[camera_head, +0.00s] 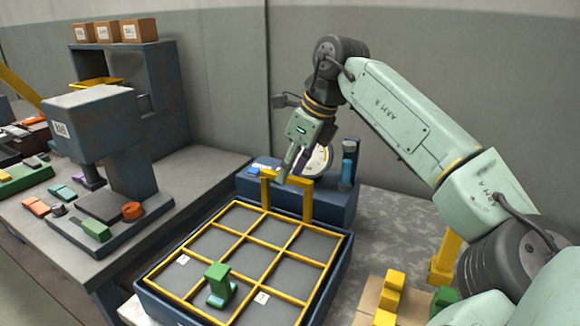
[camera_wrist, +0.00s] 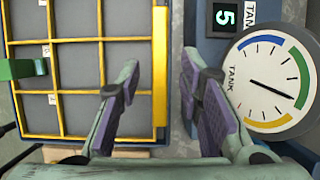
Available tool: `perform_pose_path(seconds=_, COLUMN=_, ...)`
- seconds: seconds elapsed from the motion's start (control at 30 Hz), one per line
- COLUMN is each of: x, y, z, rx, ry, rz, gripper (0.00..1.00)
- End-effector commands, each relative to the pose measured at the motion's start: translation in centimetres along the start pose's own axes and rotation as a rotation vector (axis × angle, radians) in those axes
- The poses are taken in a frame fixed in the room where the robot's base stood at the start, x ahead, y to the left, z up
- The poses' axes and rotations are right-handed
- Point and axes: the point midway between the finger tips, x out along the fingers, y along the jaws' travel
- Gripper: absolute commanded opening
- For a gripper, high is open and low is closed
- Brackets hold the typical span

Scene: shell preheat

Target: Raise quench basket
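The quench basket is a yellow grid (camera_head: 243,237) set level in a dark blue tank (camera_head: 340,262). Its yellow arch handle (camera_head: 308,204) stands at the far edge. In the wrist view the handle's bar (camera_wrist: 160,75) runs upright in the picture between my two fingers. My gripper (camera_head: 285,168) is at the top of the handle in the head view, pointing down. In the wrist view my gripper (camera_wrist: 163,105) has its purple pads wide apart, with gaps on both sides of the bar. A green part (camera_head: 219,285) sits in a near cell and shows partly in the wrist view (camera_wrist: 22,69).
A press (camera_head: 100,125) stands on the left bench. Yellow blocks (camera_head: 390,290) lie at the near right.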

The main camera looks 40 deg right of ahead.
Motion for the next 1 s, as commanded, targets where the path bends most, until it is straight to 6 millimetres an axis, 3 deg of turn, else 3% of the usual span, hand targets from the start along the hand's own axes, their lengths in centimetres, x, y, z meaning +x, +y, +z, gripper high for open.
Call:
perform_pose_path(seconds=0.17, x=-0.6, y=0.0, z=0.0, rx=0.001, ry=0.0, rz=-0.001, gripper=0.33)
perform_pose_path(seconds=0.6, x=-6.9, y=0.0, z=0.0, rx=0.001, ry=-0.001, rz=-0.001, gripper=0.33)
perform_pose_path(seconds=1.0, x=-7.5, y=0.0, z=0.0, rx=0.0, ry=0.0, rz=0.0, gripper=0.33)
